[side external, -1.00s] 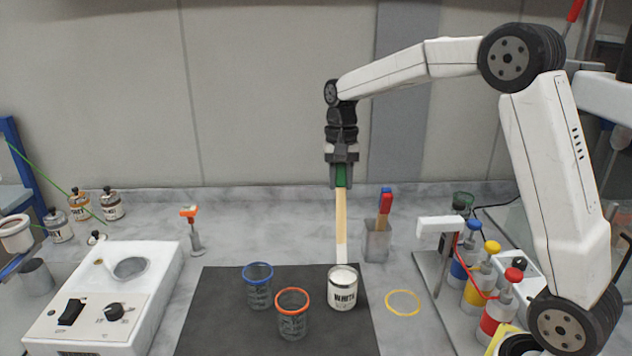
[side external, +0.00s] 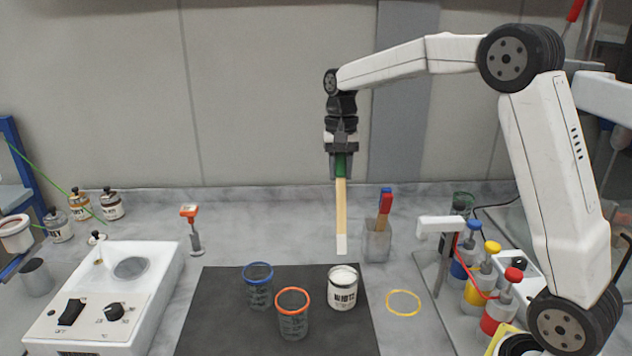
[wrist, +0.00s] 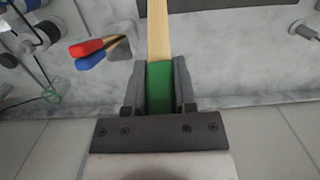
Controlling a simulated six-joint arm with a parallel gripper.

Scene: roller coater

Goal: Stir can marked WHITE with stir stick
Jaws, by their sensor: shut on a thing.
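My gripper (side external: 341,160) is shut on the green handle of a wooden stir stick (side external: 341,205), which hangs upright with its white tip down. The can marked WHITE (side external: 343,290) stands open on the dark mat, with white paint showing at its top. The stick's tip shows just above the can's rim in the side view, apart from the paint; its exact depth relative to the can is hard to tell. In the wrist view the gripper (wrist: 160,85) closes on the green handle (wrist: 160,88), and the can is not clearly seen.
A blue-rimmed cup (side external: 258,287) and an orange-rimmed cup (side external: 293,315) stand left of the can on the mat (side external: 215,325). A yellow ring (side external: 403,303) lies to the right. A holder (side external: 377,244) with red and blue sticks stands behind. Pump bottles (side external: 497,308) are at right.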

